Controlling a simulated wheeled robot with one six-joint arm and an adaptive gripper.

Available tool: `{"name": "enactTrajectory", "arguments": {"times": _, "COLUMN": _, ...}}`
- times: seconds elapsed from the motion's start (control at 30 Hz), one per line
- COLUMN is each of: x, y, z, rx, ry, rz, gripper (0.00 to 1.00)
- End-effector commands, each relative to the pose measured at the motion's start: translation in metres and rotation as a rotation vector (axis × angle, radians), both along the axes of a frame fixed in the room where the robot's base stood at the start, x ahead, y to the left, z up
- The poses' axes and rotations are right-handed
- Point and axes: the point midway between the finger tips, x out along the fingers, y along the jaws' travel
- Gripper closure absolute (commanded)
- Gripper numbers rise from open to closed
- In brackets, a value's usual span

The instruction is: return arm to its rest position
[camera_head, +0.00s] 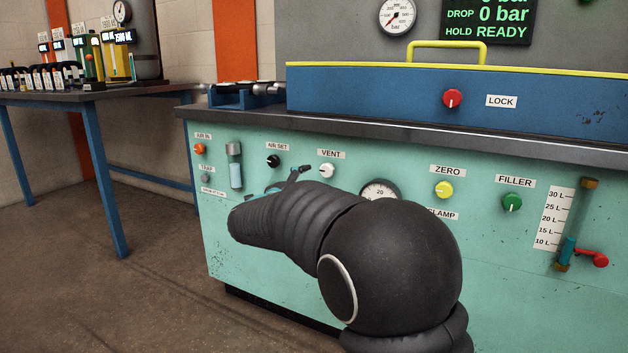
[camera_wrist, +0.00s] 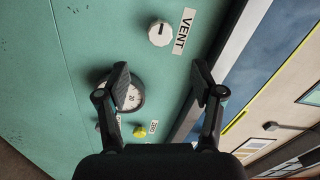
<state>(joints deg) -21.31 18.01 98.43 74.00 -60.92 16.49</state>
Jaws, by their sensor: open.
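My gripper (camera_wrist: 161,75) is open and empty in the wrist view, its two dark fingers well apart in front of the teal test bench panel. The white VENT knob (camera_wrist: 160,33) shows beyond the fingertips, apart from them. A pressure gauge (camera_wrist: 130,95) is partly hidden behind the left finger. In the head view my arm reaches across the bench front (camera_head: 520,270), covering part of the gauge (camera_head: 380,189) and the CLAMP label. Only a small dark part of my gripper shows there, below the VENT knob (camera_head: 327,170); the rest is hidden behind the arm.
The yellow ZERO knob (camera_head: 444,189), green FILLER knob (camera_head: 512,202) and red valve handle (camera_head: 597,260) stick out from the panel. A blue cover (camera_head: 400,95) with a yellow handle lies on top. A blue-legged table (camera_head: 110,180) stands left, with open floor before it.

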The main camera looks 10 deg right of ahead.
Motion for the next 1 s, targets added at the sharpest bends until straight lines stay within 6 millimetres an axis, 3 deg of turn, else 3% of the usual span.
{"name": "enactTrajectory", "arguments": {"times": 0.2, "x": -0.009, "y": 0.006, "z": 0.000, "rx": 0.001, "ry": -0.001, "rz": 0.000, "gripper": 0.33}}
{"name": "enactTrajectory", "arguments": {"times": 0.57, "x": -0.005, "y": 0.010, "z": -0.003, "rx": -0.004, "ry": 0.021, "rz": 0.025, "gripper": 0.33}}
{"name": "enactTrajectory", "arguments": {"times": 0.7, "x": 0.011, "y": 0.039, "z": -0.016, "rx": -0.032, "ry": 0.091, "rz": 0.178, "gripper": 0.33}}
{"name": "enactTrajectory", "arguments": {"times": 0.83, "x": 0.018, "y": 0.085, "z": -0.054, "rx": -0.119, "ry": 0.229, "rz": 0.423, "gripper": 0.33}}
{"name": "enactTrajectory", "arguments": {"times": 1.0, "x": -0.011, "y": 0.134, "z": -0.087, "rx": -0.258, "ry": 0.409, "rz": 0.747, "gripper": 0.33}}
